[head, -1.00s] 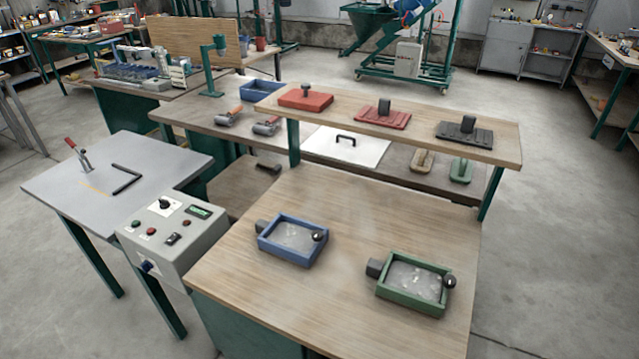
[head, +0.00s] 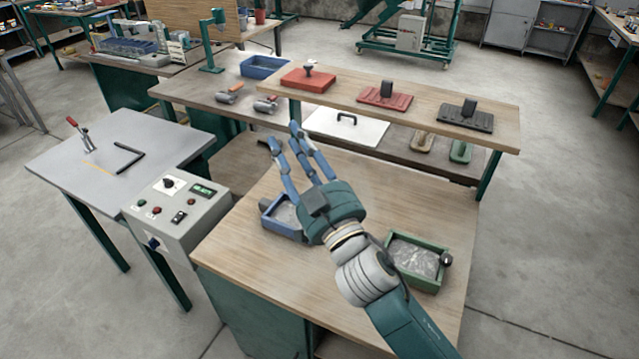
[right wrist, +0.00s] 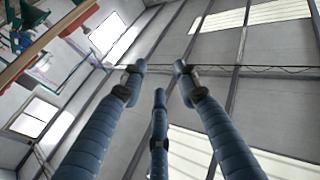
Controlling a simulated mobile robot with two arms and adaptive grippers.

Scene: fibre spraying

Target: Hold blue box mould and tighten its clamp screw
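The blue box mould (head: 274,213) lies on the wooden table with pale fill inside. My right gripper (head: 303,152) reaches over it in the head view and hides its right part and its clamp screw knob. The gripper's blue fingers are spread and point up and away from the mould, with nothing between them. I cannot tell whether the hand touches the mould. My left gripper is in neither view.
A grey control box (head: 178,212) stands at the table's left edge. A raised shelf (head: 350,97) with red and black tools crosses behind. The table's front left is clear.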

